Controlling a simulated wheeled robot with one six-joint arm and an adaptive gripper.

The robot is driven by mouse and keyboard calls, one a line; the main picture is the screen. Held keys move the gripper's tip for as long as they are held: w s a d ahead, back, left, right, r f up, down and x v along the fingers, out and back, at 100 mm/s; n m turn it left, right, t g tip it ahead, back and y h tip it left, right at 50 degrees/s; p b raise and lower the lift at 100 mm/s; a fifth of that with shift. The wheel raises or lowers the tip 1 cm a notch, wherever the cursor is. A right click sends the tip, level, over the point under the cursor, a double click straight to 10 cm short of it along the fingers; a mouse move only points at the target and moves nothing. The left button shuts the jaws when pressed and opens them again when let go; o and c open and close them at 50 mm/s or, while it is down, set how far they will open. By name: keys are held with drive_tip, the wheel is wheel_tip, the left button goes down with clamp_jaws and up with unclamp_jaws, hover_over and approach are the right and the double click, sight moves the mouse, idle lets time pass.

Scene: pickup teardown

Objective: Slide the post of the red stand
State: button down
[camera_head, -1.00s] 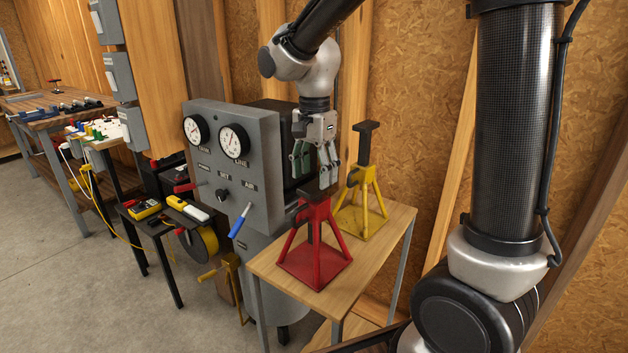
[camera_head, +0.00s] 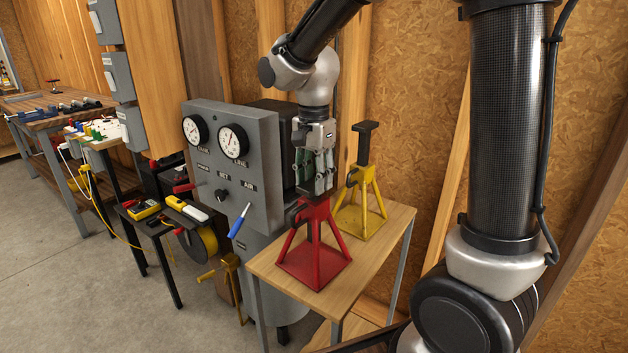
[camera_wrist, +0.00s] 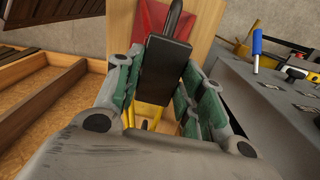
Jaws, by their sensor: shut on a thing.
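The red stand (camera_head: 315,262) is upright on a small wooden table. Its dark post rises from the collar to a black head, which shows between my gripper's pads in the wrist view (camera_wrist: 165,72). My gripper (camera_head: 319,186) points down directly above the red collar and is shut on the post's head, with green pads on either side. In the head view the fingers hide most of the head. The stand's red base (camera_wrist: 158,17) shows behind the head in the wrist view.
A yellow stand (camera_head: 360,215) with a dark post is close behind to the right on the wooden table (camera_head: 378,258). The wall stands behind.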

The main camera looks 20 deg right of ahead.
wheel_tip(320, 180, up, 9)
idle(0.3)
drive_tip(key=c, duration=0.9)
unclamp_jaws()
wheel_tip(320, 180, up, 12)
drive_tip(key=shift+f, duration=0.1)
